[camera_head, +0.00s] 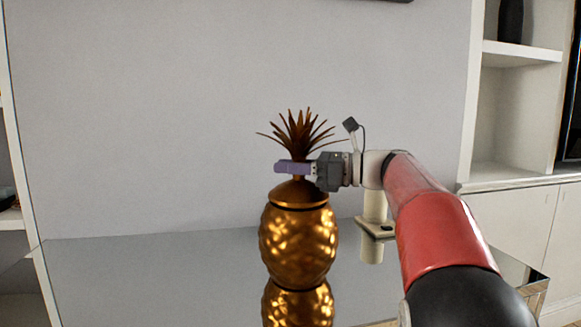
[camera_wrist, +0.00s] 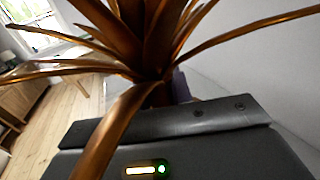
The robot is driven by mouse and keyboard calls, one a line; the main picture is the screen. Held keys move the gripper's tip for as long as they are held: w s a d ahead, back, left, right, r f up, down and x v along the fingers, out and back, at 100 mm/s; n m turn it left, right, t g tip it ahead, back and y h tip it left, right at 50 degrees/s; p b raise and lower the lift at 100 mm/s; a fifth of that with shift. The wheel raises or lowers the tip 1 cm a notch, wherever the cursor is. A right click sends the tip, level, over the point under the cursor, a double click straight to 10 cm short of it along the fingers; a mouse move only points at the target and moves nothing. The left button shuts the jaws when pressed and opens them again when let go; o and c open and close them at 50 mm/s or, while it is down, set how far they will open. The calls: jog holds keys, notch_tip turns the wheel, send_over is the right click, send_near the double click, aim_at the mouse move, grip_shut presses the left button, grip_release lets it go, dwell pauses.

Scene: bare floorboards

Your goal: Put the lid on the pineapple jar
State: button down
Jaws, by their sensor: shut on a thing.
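The golden pineapple jar (camera_head: 298,245) stands upright on a mirrored table in the head view. Its domed lid (camera_head: 299,192), topped with bronze spiky leaves, is level and lined up over the jar's mouth. A thin dark line shows between lid and jar; I cannot tell whether the lid rests fully on the rim. My gripper (camera_head: 293,168) reaches in from the right and is shut on the lid's stem, just below the leaves. In the wrist view the leaves of the lid (camera_wrist: 150,40) spread over my gripper and hide its fingertips; the jar is hidden there.
The mirrored tabletop (camera_head: 150,275) is clear to the left of the jar. A cream-coloured stand-like object (camera_head: 375,222) is on the table behind my arm, to the right of the jar. A grey wall is behind, with white shelves (camera_head: 520,55) at the right.

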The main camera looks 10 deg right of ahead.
jog(key=shift+f, duration=0.3)
dwell(0.5)
jog(key=c, duration=1.2)
grip_release()
jog(key=shift+o, duration=0.4)
jog(key=o, duration=0.4)
jog(key=shift+o, duration=0.2)
jog(key=shift+s, duration=0.15)
jog(key=s+b, duration=0.2)
jog(key=s, duration=0.7)
jog(key=shift+s, duration=0.4)
